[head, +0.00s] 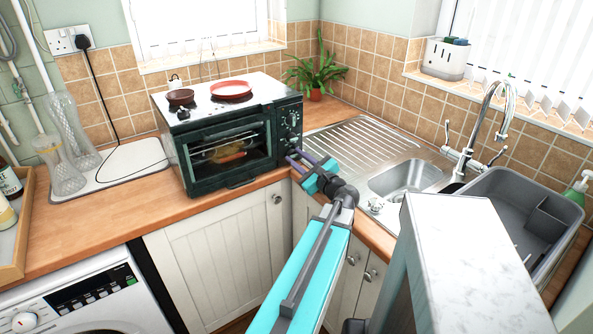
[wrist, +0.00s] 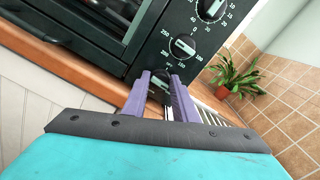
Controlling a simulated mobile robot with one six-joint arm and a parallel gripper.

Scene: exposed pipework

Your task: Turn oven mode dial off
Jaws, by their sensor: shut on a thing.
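The dark green toaster oven (head: 228,152) stands on the wooden counter, its control panel (head: 290,120) on the right of its front. In the wrist view, the top dial (wrist: 211,10) and the middle dial (wrist: 182,47) show clear, with numbered scales. The lowest dial, the mode dial (wrist: 160,82), sits between my purple fingers, which partly hide it. My gripper (wrist: 161,80) is shut on this dial from both sides. In the head view my gripper (head: 293,158) reaches the panel's lower part and hides that dial; its setting cannot be read.
A brown bowl (head: 180,97) and a red plate (head: 231,89) rest on the oven. The steel sink (head: 402,179) and its tap lie to the right. The counter left of the oven holds a board and glass vases (head: 64,165).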

